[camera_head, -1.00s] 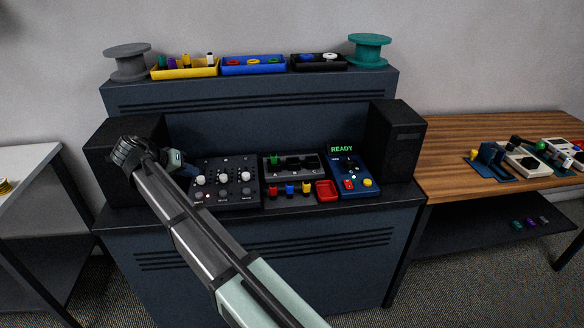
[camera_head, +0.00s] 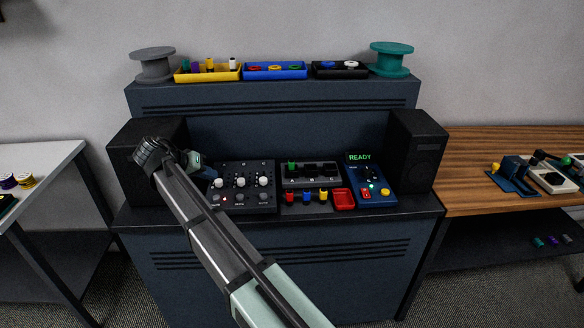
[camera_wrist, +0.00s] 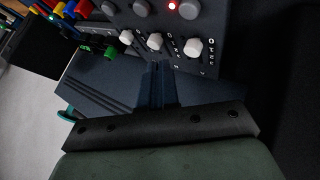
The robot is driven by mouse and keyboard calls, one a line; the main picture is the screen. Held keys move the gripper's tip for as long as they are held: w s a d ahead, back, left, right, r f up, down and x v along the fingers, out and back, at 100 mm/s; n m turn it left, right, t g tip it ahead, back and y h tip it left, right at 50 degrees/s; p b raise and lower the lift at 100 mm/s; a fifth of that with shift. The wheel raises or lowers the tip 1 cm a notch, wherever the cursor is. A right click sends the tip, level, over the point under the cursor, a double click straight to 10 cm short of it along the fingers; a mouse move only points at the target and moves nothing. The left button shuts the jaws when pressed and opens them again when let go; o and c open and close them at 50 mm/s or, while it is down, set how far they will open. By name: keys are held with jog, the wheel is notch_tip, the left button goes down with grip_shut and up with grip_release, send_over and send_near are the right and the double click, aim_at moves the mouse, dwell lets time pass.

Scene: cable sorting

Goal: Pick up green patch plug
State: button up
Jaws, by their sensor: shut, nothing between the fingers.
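The green patch plug (camera_head: 292,165) stands upright at the left end of the upper row of the grey patch panel (camera_head: 318,184) on the dark console. A green plug also shows in the wrist view (camera_wrist: 110,52), left of the white slider knobs. My gripper (camera_head: 214,176) is at the left edge of the knob panel, left of the green plug and well apart from it. In the wrist view my gripper (camera_wrist: 158,70) has its fingers together, with nothing between them, near the knob panel.
The knob panel (camera_head: 241,200) has white and grey knobs. Red, blue and yellow plugs (camera_head: 306,197) stand in the panel's front row, beside a red tray (camera_head: 343,199). A blue box (camera_head: 376,194) sits below a READY display (camera_head: 360,157). Black speakers (camera_head: 413,160) flank the console.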

jog(key=o, duration=1.1)
jog(key=shift+c, duration=0.2)
jog(key=w+d+r+m+g, duration=0.1)
jog(key=w+d+r+m, duration=0.3)
jog(key=d, duration=0.7)
jog(key=w+d+r+g+y, duration=0.15)
jog(key=w+d, duration=0.35)
jog(key=d, duration=0.7)
jog(key=w+d+r+m+g+h, duration=0.1)
jog(key=w+d+r+m, duration=0.3)
jog(key=d, duration=0.7)
jog(key=n+g+y, duration=0.3)
jog(key=n+y, duration=0.3)
send_over(292, 159)
jog(key=f, duration=0.1)
notch_tip(292, 159, down, 13)
jog(key=shift+s+f, duration=0.1)
jog(key=shift+f, duration=0.1)
